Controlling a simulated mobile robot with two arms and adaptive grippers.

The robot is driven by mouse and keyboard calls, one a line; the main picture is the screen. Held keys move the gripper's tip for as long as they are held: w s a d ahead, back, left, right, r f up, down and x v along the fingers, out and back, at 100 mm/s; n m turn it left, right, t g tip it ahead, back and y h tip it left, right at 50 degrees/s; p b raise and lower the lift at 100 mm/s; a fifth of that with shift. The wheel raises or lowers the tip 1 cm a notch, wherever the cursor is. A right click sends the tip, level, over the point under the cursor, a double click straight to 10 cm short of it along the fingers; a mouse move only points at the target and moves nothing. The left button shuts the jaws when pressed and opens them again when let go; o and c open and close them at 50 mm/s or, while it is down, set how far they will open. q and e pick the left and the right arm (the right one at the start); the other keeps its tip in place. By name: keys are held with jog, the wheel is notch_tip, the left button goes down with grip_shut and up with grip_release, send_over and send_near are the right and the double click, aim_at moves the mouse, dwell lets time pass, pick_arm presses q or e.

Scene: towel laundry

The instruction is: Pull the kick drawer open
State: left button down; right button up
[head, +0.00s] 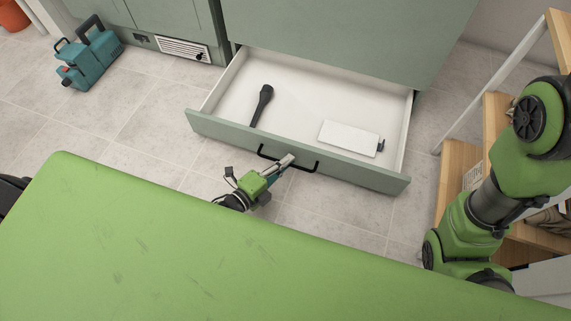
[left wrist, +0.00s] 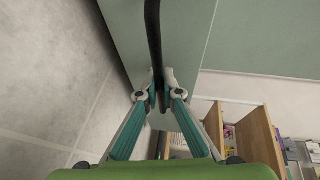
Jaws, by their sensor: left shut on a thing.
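The kick drawer (head: 300,152) stands pulled out from under the green-grey cabinet, and its white inside shows in the head view. A black bar handle (head: 303,168) is on its front. In the left wrist view, the fingers of my left gripper (left wrist: 158,95) close around the dark handle bar (left wrist: 153,40). A dark, long-handled object (head: 262,104) and a white flat object (head: 349,138) lie in the drawer. My right gripper is not in view; a green arm of mine shows at the right.
A teal machine (head: 88,58) stands on the tiled floor at the upper left. A vent grille (head: 183,48) is in the cabinet base. A wooden shelf unit (head: 459,165) stands right of the drawer. Tiled floor (head: 135,120) is clear left of the drawer.

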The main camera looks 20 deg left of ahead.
pick_arm(q)
jog(key=shift+a, duration=0.1)
jog(key=shift+s, duration=0.1)
jog(key=c, duration=2.5)
grip_release()
jog(key=shift+s, duration=0.15)
jog(key=v, duration=1.1)
jog(key=shift+s+a+r, duration=0.15)
jog(key=shift+s+a, duration=0.05)
jog(key=shift+s, duration=0.15)
